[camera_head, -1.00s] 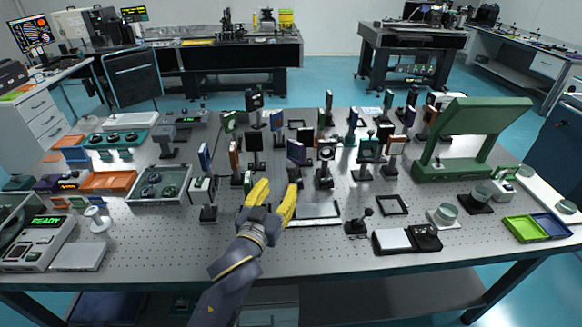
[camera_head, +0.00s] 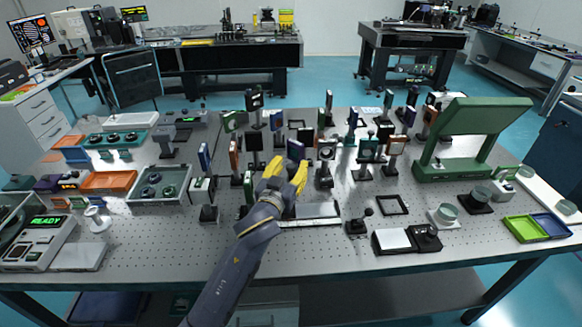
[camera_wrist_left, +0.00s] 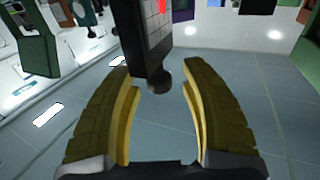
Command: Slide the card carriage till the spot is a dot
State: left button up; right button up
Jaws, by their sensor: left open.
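My left gripper (camera_head: 287,170) is open, with its yellow fingers over the middle of the optical table. In the left wrist view the open fingers (camera_wrist_left: 158,82) stand on either side of a dark knob (camera_wrist_left: 160,92), with a gap on both sides. The knob is at the lower end of a dark upright card holder (camera_wrist_left: 131,40). Its pale gridded card face (camera_wrist_left: 157,22) carries a red spot near the top, partly cut off by the frame. In the head view a purple-blue card (camera_head: 296,150) stands just behind the fingertips; its base is hidden by my gripper. My right gripper is not seen.
Several upright optics surround the gripper, including a round lens mount (camera_head: 326,165) to its right and a brown plate (camera_head: 234,158) to its left. A flat rail (camera_head: 312,222) lies in front.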

pick_arm(q)
jog(key=shift+o, duration=0.3)
grip_shut()
jog(key=shift+r, duration=0.15)
